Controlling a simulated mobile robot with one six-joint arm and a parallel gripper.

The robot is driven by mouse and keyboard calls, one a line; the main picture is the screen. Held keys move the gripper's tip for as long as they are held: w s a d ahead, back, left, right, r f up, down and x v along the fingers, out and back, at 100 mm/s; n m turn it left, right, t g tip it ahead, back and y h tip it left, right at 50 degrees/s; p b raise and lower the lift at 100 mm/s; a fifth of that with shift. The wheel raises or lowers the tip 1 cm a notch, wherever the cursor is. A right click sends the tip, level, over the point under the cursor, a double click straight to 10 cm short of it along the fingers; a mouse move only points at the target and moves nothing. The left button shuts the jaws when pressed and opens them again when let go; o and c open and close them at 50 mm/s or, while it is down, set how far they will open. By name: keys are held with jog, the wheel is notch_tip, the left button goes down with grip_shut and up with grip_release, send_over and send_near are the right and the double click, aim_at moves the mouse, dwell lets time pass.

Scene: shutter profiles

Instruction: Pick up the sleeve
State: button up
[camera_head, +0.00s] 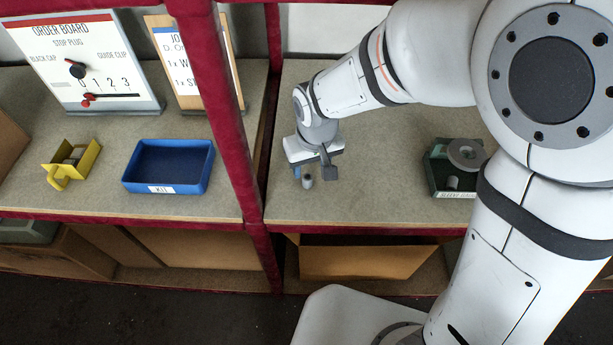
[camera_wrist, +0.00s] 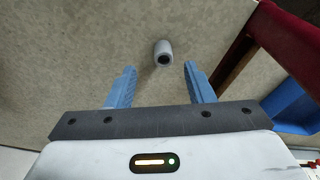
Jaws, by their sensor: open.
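The sleeve is a small grey hollow cylinder (camera_head: 307,182) standing on the shelf top, just in front of and below my gripper in the head view. In the wrist view the sleeve (camera_wrist: 163,50) shows its dark bore and lies ahead of the gap between the fingertips. My gripper (camera_head: 311,172) is low over the shelf with nothing held. Its two blue fingers (camera_wrist: 159,69) are spread apart, and the sleeve appears roughly centred between their lines, slightly beyond the tips. Whether a finger touches it cannot be told, but a gap shows in the wrist view.
A dark green box (camera_head: 438,179) with grey parts stands to the right. A red post (camera_head: 222,110) divides this bay from the left one, which holds a blue tray (camera_head: 168,189), a yellow holder (camera_head: 88,156) and an order board (camera_head: 120,90). The surface around the sleeve is clear.

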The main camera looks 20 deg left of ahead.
aim_at(307, 178)
jog(key=f, duration=0.3)
jog(key=a+f, duration=0.1)
jog(key=f, duration=0.1)
jog(key=shift+w+f, duration=0.1)
jog(key=shift+f, duration=0.1)
jog(key=c, duration=1)
jog(key=shift+r, duration=0.1)
jog(key=shift+c, duration=0.2)
